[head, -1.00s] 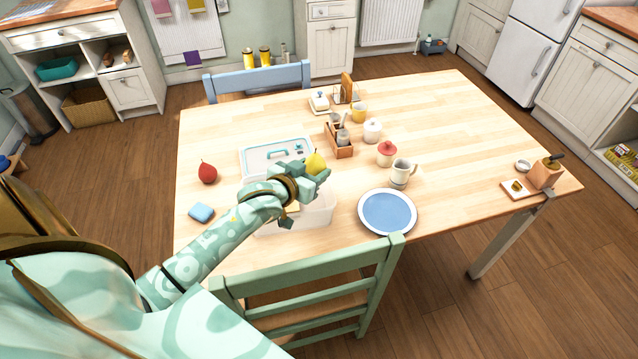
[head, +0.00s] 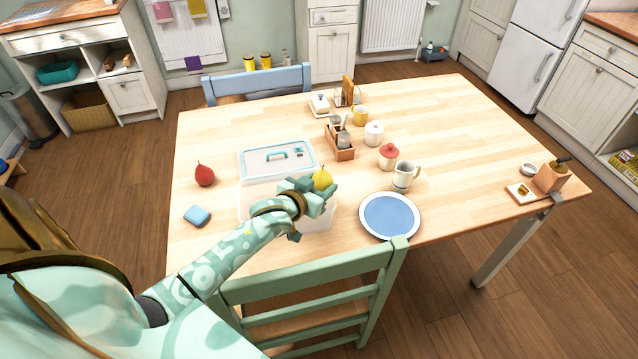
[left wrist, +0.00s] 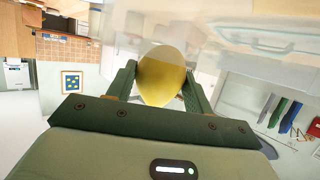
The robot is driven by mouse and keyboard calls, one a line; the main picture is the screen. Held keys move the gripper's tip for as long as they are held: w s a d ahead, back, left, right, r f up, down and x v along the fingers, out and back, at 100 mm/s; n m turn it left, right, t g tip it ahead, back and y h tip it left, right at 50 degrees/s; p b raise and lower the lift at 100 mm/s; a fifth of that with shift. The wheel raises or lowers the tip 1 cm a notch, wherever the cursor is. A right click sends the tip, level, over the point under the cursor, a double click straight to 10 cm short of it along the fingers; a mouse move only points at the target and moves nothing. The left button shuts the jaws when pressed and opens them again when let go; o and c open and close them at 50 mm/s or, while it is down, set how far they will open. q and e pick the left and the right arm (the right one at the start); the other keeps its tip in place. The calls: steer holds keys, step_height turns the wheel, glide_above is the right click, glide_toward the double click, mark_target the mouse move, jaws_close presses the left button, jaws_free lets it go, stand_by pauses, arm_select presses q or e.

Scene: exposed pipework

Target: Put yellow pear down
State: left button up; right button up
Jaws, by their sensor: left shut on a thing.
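The yellow pear (head: 322,177) is held between the fingers of my left gripper (head: 318,188), above the clear container (head: 318,220) on the table. In the left wrist view the pear (left wrist: 162,77) sits between the two dark fingers of my left gripper (left wrist: 160,85), and its upper part looks pale behind a see-through surface. Whether the pear touches the container cannot be told. My left forearm and gripper hide part of the container. My right gripper is in neither view.
A lid with a teal handle (head: 278,160) lies behind the container. A red pear (head: 204,174) and a blue sponge (head: 197,215) are to the left. A blue plate (head: 390,215), mug (head: 404,175) and red-lidded jar (head: 388,156) stand to the right. A green chair (head: 310,285) is in front.

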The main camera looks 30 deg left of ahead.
arm_select(q)
steer(key=shift+f, duration=0.2)
steer(key=o, duration=1)
steer(key=shift+o, duration=0.2)
steer(key=shift+r, duration=0.15)
steer(key=shift+r, duration=0.35)
steer(key=p+v, duration=0.3)
steer(key=v, duration=0.9)
steer(key=shift+p, duration=0.4)
